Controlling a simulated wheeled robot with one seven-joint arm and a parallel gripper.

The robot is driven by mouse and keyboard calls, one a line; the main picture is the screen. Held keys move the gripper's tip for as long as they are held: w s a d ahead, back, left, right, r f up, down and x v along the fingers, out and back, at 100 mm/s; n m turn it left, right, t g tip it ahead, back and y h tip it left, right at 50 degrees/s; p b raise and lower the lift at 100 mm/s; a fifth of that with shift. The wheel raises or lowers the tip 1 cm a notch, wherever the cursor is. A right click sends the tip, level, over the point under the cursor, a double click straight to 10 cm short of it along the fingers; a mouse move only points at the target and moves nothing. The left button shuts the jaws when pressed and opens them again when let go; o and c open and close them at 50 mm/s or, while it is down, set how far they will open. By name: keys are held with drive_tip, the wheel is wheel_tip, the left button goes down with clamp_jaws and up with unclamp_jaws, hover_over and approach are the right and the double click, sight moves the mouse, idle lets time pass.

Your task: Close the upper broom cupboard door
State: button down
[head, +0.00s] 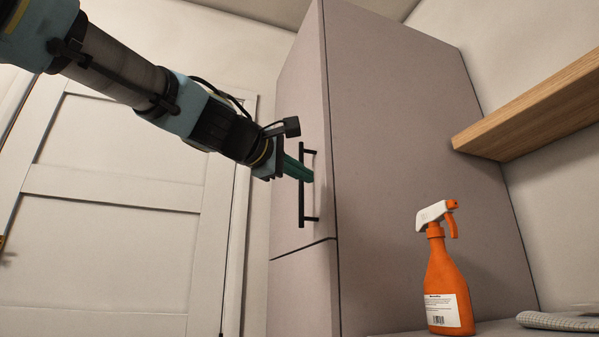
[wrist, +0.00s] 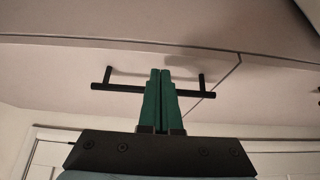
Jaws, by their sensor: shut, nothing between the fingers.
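The upper broom cupboard door (head: 295,110) is the grey panel with a black bar handle (head: 302,205) in the head view. It looks flush with the cupboard body, with only a thin dark line along its edge. The door also shows in the wrist view (wrist: 260,95), with its handle (wrist: 120,87) across the middle. My gripper (head: 309,176) is shut and empty, its green fingers at the handle. In the wrist view the fingertips (wrist: 160,72) overlap the bar between its two posts. I cannot tell whether they touch the bar or the door.
The lower cupboard door (head: 300,290) is below a seam. An orange spray bottle (head: 448,285) stands on the counter to the right, with a folded cloth (head: 560,321) beside it. A wooden shelf (head: 530,115) juts from the right wall. A white room door (head: 115,240) is at left.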

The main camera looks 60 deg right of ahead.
drive_tip(key=w+a+b, duration=0.2)
drive_tip(key=a+b, duration=0.2)
drive_tip(key=a, duration=0.6)
drive_tip(key=shift+a+b, duration=0.3)
drive_tip(key=shift+b, duration=0.1)
